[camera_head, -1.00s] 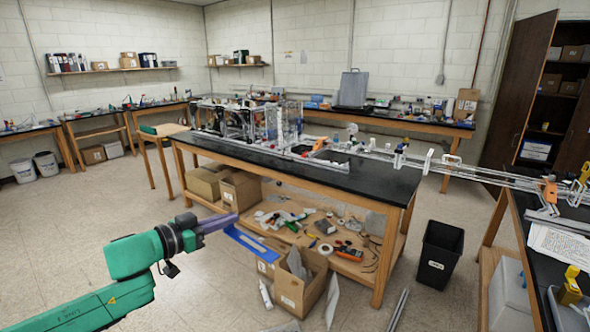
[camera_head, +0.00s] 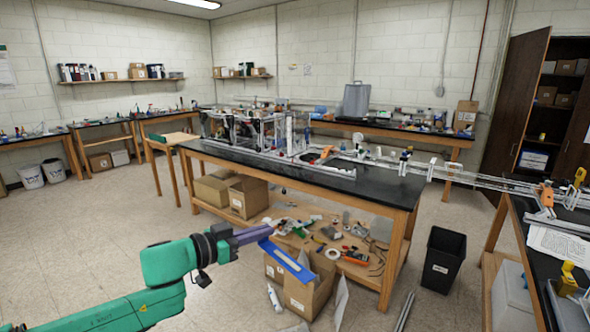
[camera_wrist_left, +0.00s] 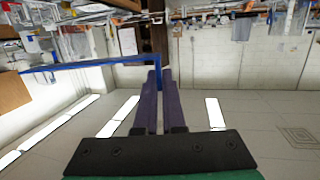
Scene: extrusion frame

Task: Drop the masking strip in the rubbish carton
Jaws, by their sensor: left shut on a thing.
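The masking strip (camera_head: 287,260) is a flat blue piece. My left gripper (camera_head: 266,231) is shut on one end of it. The strip slants down to the right, and its free end overlaps the open top of a cardboard carton (camera_head: 308,298) in the head view; its height above the carton is unclear. This carton stands on the floor with flaps open and is likely the rubbish carton. In the left wrist view the strip (camera_wrist_left: 85,66) extends left from the purple fingers (camera_wrist_left: 152,85). My right gripper is out of view.
Another cardboard box (camera_head: 274,268) stands just behind the carton. The black-topped bench (camera_head: 370,184) has a cluttered lower shelf close behind. A black bin (camera_head: 442,262) stands to the right.

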